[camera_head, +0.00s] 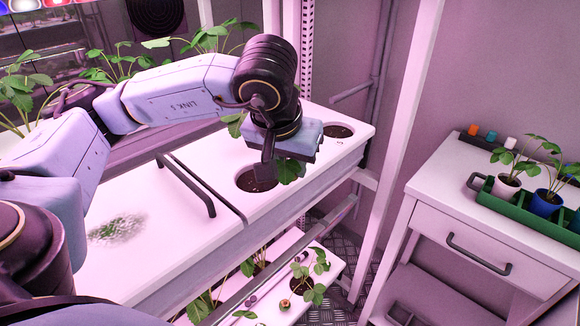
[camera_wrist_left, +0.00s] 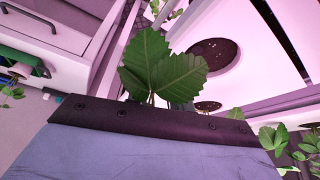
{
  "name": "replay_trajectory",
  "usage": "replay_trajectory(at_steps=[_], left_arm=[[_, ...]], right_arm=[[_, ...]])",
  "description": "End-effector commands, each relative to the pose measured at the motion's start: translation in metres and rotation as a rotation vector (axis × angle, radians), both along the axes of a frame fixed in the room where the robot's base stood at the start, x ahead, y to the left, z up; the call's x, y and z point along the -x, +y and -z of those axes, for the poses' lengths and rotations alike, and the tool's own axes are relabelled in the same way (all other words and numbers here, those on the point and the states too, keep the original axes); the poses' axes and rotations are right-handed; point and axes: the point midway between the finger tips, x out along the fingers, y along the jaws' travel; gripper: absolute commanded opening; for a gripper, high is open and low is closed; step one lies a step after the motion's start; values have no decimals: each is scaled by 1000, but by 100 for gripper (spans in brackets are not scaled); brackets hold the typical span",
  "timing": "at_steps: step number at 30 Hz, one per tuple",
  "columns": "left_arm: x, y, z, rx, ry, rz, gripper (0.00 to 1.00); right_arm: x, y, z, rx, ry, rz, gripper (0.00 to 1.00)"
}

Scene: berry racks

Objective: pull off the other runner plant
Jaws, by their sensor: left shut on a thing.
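My left gripper (camera_head: 272,163) is over the upper white planter, beside a round soil hole (camera_head: 255,180). It is shut on a small leafy runner plant (camera_head: 289,172), whose green leaves stick out past the jaws. In the left wrist view the runner plant's leaves (camera_wrist_left: 160,70) rise from behind the gripper's dark edge (camera_wrist_left: 150,114). The stem is mostly hidden by the gripper, and I cannot tell whether it is still joined to anything. My right gripper is in neither view.
A second soil hole (camera_head: 338,131) lies further back. A handle (camera_head: 190,185) spans the planter top. A lower shelf holds another plant (camera_head: 304,284). On the right, a white cabinet (camera_head: 450,205) carries a green tray (camera_head: 497,203) with a white pot (camera_head: 505,190) and a blue pot (camera_head: 544,205).

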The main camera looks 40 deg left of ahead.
Motion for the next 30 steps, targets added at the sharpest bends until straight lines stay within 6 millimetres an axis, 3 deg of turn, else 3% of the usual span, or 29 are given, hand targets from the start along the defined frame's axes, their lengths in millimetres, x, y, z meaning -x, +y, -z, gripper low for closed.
replay_trajectory(at_steps=[30], left_arm=[[11,-40,-6,0,-1,3,2]], right_arm=[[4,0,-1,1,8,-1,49]])
